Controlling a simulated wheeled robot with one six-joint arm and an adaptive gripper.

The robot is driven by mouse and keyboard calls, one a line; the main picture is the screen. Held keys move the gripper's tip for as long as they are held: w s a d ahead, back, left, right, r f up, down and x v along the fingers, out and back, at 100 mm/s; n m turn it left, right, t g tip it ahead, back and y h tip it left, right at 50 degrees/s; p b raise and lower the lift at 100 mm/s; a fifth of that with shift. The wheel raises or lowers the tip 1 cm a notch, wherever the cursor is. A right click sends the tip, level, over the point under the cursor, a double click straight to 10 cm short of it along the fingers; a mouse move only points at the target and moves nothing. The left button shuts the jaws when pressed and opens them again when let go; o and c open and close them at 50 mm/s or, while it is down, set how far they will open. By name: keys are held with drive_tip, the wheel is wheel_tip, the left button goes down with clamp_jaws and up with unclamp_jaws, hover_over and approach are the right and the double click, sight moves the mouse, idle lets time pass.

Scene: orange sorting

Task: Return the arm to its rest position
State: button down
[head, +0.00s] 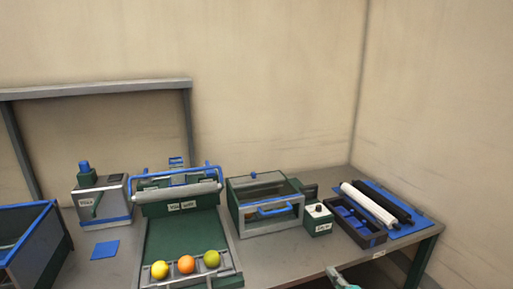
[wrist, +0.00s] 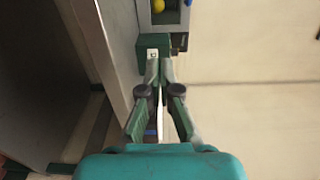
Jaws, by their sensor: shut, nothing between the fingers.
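My gripper (wrist: 160,68) points away from the camera in the wrist view, with its two fingers together at the tips and nothing between them. It appears to be above or beside the table edge, near a green box with a white label; the exact gap is unclear. In the head view only a small teal and grey part of my arm shows at the bottom, right of centre, in front of the table (head: 285,262). A yellow fruit (head: 160,269), an orange fruit (head: 187,264) and a green fruit (head: 211,258) sit in a row at the front of the green sloped tray (head: 178,235).
A glass-fronted case (head: 268,226) with a blue handle stands mid-table. Right of it are a small green box (head: 318,224), a dark tray (head: 372,238) and rollers on a blue mat (head: 420,226). A blue-rimmed bin (head: 28,240) stands at left. Free floor lies before the table's right end.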

drive_tip(key=s+a+f+n+g+h, duration=0.15)
drive_tip(key=s+f, duration=0.35)
drive_tip(key=s, duration=0.5)
drive_tip(key=s+a+f+n+h, duration=0.15)
drive_tip(key=s+f, duration=0.35)
drive_tip(key=s, duration=0.5)
drive_tip(key=s+f+n+g+h, duration=0.1)
drive_tip(key=s+f+h, duration=0.1)
drive_tip(key=s+f, duration=0.5)
drive_tip(key=s+r+n+h, duration=0.1)
drive_tip(key=s+r+n, duration=0.15)
drive_tip(key=s, duration=0.65)
drive_tip(key=s+r+n, duration=0.2)
drive_tip(key=s+r, duration=0.1)
drive_tip(key=s, duration=0.5)
drive_tip(key=s+a+r+n, duration=0.2)
drive_tip(key=s+r+n, duration=0.4)
drive_tip(key=s+r, duration=0.5)
drive_tip(key=shift+v, duration=1)
